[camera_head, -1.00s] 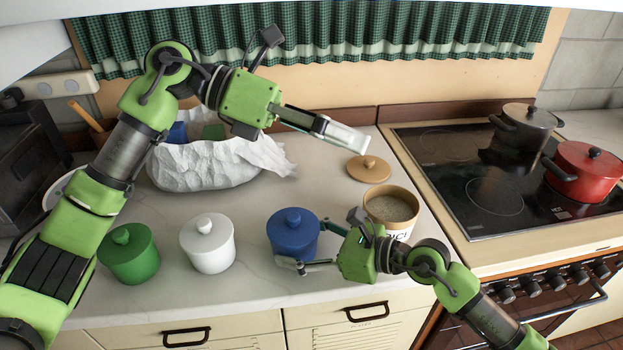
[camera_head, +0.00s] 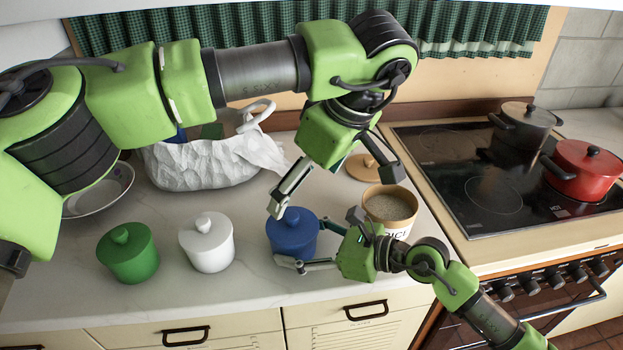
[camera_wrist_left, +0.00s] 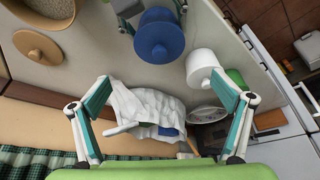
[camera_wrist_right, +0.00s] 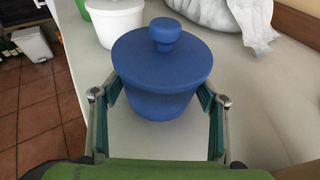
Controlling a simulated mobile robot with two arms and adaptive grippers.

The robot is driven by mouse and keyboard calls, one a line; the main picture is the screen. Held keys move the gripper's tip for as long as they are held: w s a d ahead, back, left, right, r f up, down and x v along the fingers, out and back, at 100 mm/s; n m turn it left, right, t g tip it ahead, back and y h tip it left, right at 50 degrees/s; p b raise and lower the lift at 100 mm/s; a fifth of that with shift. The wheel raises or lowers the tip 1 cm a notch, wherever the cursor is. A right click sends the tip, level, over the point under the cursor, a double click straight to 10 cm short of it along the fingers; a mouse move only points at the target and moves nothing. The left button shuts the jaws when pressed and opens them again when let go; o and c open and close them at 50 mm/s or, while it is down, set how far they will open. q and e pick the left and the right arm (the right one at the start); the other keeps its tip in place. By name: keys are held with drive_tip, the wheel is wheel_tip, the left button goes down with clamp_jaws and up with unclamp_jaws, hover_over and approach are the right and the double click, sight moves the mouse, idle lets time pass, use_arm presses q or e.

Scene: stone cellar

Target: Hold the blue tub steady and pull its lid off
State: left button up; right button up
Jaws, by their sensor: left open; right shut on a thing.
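The blue tub (camera_head: 291,242) stands upright on the worktop with its blue knobbed lid (camera_wrist_right: 162,54) seated on it. It also shows in the left wrist view (camera_wrist_left: 159,41). My right gripper (camera_head: 305,249) is shut on the tub's body below the lid, one finger on each side, as the right wrist view (camera_wrist_right: 160,108) shows. My left gripper (camera_head: 285,190) is open and empty above and behind the tub, pointing down. In the left wrist view its spread fingers (camera_wrist_left: 160,110) have nothing between them that they touch.
A white tub (camera_head: 207,245) and a green tub (camera_head: 128,256) stand to the left. An open rice tub (camera_head: 390,207) is close on the right, its wooden lid (camera_head: 367,167) behind it. A crumpled white bag (camera_head: 205,166) lies behind. The hob (camera_head: 470,180) with pots is at right.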

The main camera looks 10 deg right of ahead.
sight(292, 215)
use_arm(q)
drive_tip(key=x, duration=1)
drive_tip(key=shift+w+f, duration=0.1)
drive_tip(key=shift+f, duration=0.2)
drive_tip(key=shift+c, duration=0.4)
drive_tip(key=c, duration=2.1)
use_arm(e)
drive_tip(key=shift+s+a+r, duration=0.1)
drive_tip(key=shift+s, duration=0.05)
use_arm(q)
drive_tip(key=shift+f, duration=0.2)
clamp_jaws()
drive_tip(key=shift+d+r, duration=0.15)
drive_tip(key=shift+r, duration=0.25)
drive_tip(key=shift+r, duration=0.1)
